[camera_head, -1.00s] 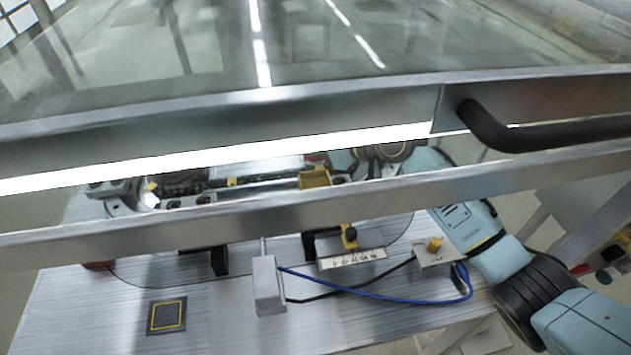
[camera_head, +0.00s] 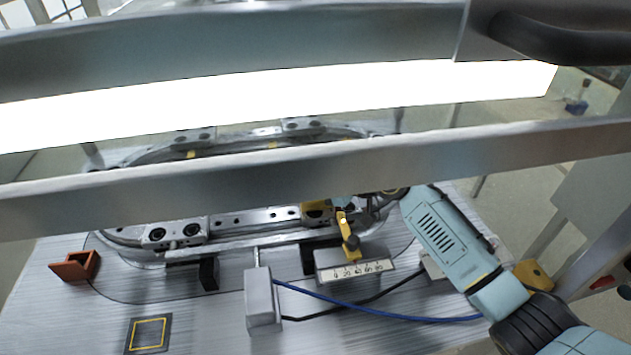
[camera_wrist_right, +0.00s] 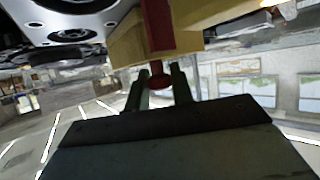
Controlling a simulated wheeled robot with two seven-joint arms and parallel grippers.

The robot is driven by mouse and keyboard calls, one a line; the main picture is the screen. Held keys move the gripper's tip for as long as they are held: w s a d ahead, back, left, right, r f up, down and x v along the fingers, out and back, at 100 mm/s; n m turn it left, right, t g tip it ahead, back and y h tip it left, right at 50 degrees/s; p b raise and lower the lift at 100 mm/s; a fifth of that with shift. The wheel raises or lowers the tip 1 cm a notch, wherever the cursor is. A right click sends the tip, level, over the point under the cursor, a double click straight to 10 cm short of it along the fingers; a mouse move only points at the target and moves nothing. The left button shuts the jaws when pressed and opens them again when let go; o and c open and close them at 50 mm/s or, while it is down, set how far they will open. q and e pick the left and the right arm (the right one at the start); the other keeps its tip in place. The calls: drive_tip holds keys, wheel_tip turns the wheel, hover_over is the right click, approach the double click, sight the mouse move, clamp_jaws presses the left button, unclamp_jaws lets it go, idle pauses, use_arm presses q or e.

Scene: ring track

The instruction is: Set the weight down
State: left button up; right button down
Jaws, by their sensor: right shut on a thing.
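My right gripper (camera_wrist_right: 160,86) is shut on a dark red piece (camera_wrist_right: 158,35) with a rounded end between its fingers. I cannot tell for certain whether this piece is the weight. A tan-yellow block (camera_wrist_right: 125,48) is right behind it, close to the silver track parts. In the head view my right arm reaches from the lower right to the ring track (camera_head: 250,217). A yellow block (camera_head: 315,209) shows there, and a cover bar hides most of the gripper. My left gripper is not in view.
A dark pad with a yellow square (camera_head: 148,334) lies at the table's front left. An orange-red bracket (camera_head: 75,266) stands at the left. A grey box (camera_head: 262,300), a numbered scale (camera_head: 357,269) and a blue cable (camera_head: 370,313) are in front. Cover bars cross above the track.

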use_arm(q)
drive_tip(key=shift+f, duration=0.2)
use_arm(e)
drive_tip(key=shift+f, duration=0.1)
drive_tip(key=shift+f, duration=0.15)
drive_tip(key=c, duration=1.4)
unclamp_jaws()
drive_tip(key=shift+d+b, duration=0.1)
drive_tip(key=shift+b, duration=0.2)
drive_tip(key=shift+o, duration=1)
drive_tip(key=shift+f, duration=0.1)
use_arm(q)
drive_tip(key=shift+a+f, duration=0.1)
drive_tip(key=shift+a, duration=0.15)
use_arm(e)
drive_tip(key=shift+a+r+p, duration=0.2)
drive_tip(key=shift+a+p, duration=0.1)
drive_tip(key=shift+p+v, duration=0.85)
drive_tip(key=shift+v, duration=0.25)
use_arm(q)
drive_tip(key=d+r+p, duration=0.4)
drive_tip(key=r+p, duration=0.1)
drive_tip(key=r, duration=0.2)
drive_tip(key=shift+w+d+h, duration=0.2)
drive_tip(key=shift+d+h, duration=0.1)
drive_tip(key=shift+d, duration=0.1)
use_arm(e)
drive_tip(key=v, duration=1)
